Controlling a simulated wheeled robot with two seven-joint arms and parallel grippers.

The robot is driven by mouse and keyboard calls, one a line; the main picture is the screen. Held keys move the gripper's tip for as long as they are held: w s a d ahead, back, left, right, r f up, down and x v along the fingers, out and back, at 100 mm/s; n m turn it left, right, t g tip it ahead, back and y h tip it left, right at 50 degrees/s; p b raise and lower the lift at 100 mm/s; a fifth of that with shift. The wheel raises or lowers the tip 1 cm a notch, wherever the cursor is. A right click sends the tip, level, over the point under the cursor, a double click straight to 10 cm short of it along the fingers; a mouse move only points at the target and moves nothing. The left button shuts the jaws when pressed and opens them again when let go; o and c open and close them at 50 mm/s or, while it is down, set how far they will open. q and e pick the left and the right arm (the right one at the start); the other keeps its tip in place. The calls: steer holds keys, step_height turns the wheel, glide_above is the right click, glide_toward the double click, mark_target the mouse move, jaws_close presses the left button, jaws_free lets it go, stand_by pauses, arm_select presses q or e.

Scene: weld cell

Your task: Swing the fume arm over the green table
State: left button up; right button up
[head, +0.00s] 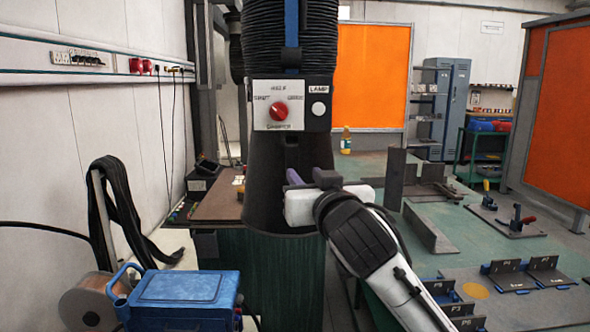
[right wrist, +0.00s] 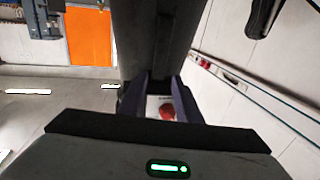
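The fume arm hood (head: 262,190) hangs in the middle of the head view, a black tapered hood under a ribbed black duct (head: 262,38). Its panel (head: 291,105) carries a red knob and a lamp button. My right gripper (head: 292,180) is at the lower front of the hood, its purple-grey fingers close to the black surface. In the right wrist view the fingers (right wrist: 166,98) stand apart, with the white panel and red knob showing between them. I cannot tell whether they touch the hood. The green table (head: 452,232) lies to the right. My left gripper is out of view.
Metal angles (head: 432,228), a toggle clamp (head: 516,217) and labelled plates (head: 526,274) lie on the green table. A brown-topped bench (head: 214,205) stands behind the hood. A blue case (head: 185,287) and wire spool (head: 92,300) are at front left. An orange screen (head: 374,75) stands behind.

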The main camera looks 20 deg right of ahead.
mark_target(293, 162)
steer(key=w, duration=0.6)
steer(key=w+p, duration=0.1)
steer(key=w, duration=0.2)
steer(key=shift+w+d, duration=0.3)
steer(key=shift+d, duration=0.1)
steer(key=shift+c, duration=0.4)
jaws_close()
